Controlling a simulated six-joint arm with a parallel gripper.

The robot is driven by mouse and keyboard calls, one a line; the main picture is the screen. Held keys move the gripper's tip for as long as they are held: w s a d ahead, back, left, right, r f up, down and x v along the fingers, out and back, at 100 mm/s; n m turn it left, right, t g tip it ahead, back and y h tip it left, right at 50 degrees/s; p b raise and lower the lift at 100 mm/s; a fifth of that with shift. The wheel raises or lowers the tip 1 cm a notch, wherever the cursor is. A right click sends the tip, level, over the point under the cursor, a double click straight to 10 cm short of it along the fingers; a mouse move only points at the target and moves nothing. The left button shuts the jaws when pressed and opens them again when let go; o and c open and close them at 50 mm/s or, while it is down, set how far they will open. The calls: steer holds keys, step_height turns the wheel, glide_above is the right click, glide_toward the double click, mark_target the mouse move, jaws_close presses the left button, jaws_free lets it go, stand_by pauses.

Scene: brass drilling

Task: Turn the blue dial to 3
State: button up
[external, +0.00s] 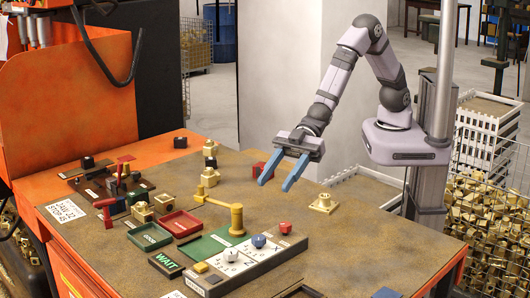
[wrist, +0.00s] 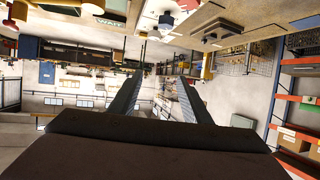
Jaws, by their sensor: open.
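The blue dial (external: 258,241) sits on a pale panel (external: 243,262) near the front of the table, beside a white dial (external: 231,254). The number it points to is too small to read. My gripper (external: 275,185) is open and empty, with its blue fingers in the air above the table, behind and apart from the dials in the external view. In the wrist view the fingers (wrist: 162,65) stand apart with nothing between them. A white knob (wrist: 166,20) shows near the top edge there.
Red and green trays (external: 181,223) are left. The table's right front is mostly clear.

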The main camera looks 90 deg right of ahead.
glide_toward(260, 237)
steer(key=shift+w+a+f, duration=0.1)
steer(key=shift+w+a, duration=0.15)
steer(key=shift+p+x, duration=1.25)
steer(key=shift+x, duration=2.4)
steer(key=c, duration=1)
